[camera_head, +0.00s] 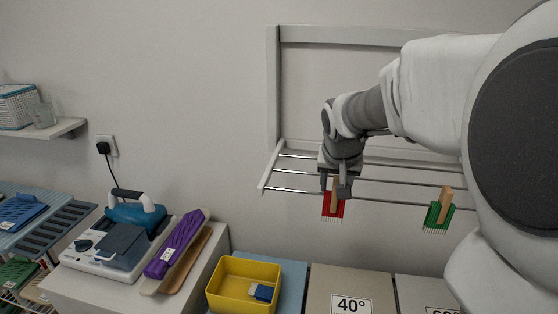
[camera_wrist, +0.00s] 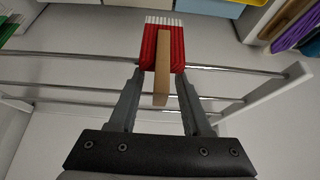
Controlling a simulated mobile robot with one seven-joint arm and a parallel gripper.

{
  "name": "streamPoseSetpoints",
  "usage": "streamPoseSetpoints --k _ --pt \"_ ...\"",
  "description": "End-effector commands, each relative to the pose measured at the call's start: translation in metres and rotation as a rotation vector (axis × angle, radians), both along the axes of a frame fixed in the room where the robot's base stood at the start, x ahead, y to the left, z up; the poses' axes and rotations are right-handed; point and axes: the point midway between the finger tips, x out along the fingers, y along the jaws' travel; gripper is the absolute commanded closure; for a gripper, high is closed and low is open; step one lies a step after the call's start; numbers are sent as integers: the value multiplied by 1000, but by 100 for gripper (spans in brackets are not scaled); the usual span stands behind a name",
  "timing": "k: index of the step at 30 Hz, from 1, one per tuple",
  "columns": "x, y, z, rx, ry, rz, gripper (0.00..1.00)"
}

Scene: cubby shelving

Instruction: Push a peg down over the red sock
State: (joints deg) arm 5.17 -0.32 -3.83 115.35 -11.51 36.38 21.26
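The red sock (camera_head: 333,209), ribbed with a pale fringed end, hangs over the front rail of the wall rack. In the wrist view the red sock (camera_wrist: 150,45) lies ahead of my fingertips. A wooden peg (camera_wrist: 161,82) sits along the middle of the red sock and extends back between my fingers. My gripper (camera_head: 338,192) is at the rail, over the top of the sock. In the wrist view my gripper (camera_wrist: 161,75) is open, with one finger on each side of the peg and a gap to it. Whether the fingertips touch the sock cannot be told.
The rack (camera_head: 272,165) has several thin metal rails. A green sock (camera_head: 436,218) with its own wooden peg (camera_head: 446,203) hangs to the right. Below stand a yellow bin (camera_head: 228,285) and a box marked 40° (camera_head: 335,280). A counter with a purple umbrella (camera_head: 175,245) is at left.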

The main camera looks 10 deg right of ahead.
Motion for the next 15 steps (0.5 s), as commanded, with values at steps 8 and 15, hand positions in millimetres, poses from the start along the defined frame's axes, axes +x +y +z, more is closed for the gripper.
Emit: streamPoseSetpoints --k 8,15 --pt "0 0 0 0 0 0 49" --pt "-10 5 22 0 -5 1 49"
